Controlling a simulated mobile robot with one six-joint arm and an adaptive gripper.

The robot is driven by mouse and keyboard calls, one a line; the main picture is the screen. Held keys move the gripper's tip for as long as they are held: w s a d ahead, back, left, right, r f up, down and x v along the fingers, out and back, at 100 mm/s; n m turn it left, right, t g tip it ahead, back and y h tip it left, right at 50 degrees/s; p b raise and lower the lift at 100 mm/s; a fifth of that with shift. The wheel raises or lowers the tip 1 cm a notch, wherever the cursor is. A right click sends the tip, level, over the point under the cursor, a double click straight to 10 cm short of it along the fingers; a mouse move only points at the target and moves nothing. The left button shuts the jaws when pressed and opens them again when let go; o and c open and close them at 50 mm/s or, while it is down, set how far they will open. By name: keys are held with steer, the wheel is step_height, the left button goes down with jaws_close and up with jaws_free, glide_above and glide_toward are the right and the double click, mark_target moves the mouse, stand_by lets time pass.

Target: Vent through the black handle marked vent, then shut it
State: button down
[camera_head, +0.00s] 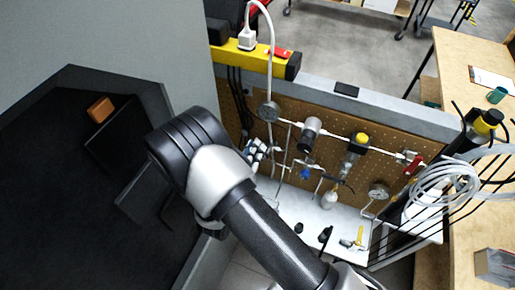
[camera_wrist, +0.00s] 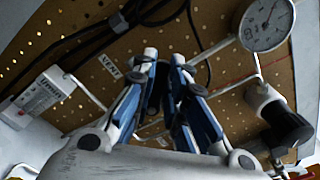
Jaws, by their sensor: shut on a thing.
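My gripper (camera_wrist: 164,62) shows in the wrist view with its two blue and grey fingers close together. A dark piece (camera_wrist: 159,88) lies between the fingers, and I take it to be the black vent handle, mostly hidden by them. A white label reading VENT (camera_wrist: 110,66) is on the pegboard just left of the fingertips. In the head view my gripper (camera_head: 256,150) is at the left part of the pegboard, partly behind my arm. The handle cannot be made out there, and its exact angle cannot be told.
A round gauge (camera_wrist: 266,24) and a black-ended valve fitting (camera_wrist: 279,118) are right of the fingers. A white labelled box (camera_wrist: 42,97) is at left. On the pegboard (camera_head: 335,146) are a yellow-topped part (camera_head: 357,144) and a red handle (camera_head: 414,165). Small items lie on the white shelf (camera_head: 300,209).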

steer(key=shift+w+a+f+n, duration=0.15)
steer(key=shift+f+n, duration=0.35)
steer(key=shift+n, duration=1)
steer(key=shift+a+f+n, duration=0.25)
steer(key=shift+f+n, duration=0.3)
steer(key=shift+n, duration=0.95)
steer(key=shift+w+a+f+n, duration=0.15)
steer(key=shift+f+n, duration=0.35)
steer(key=shift+n, duration=1)
steer(key=shift+s, duration=0.1)
steer(key=c, duration=1.6)
jaws_free()
steer(key=v, duration=1.2)
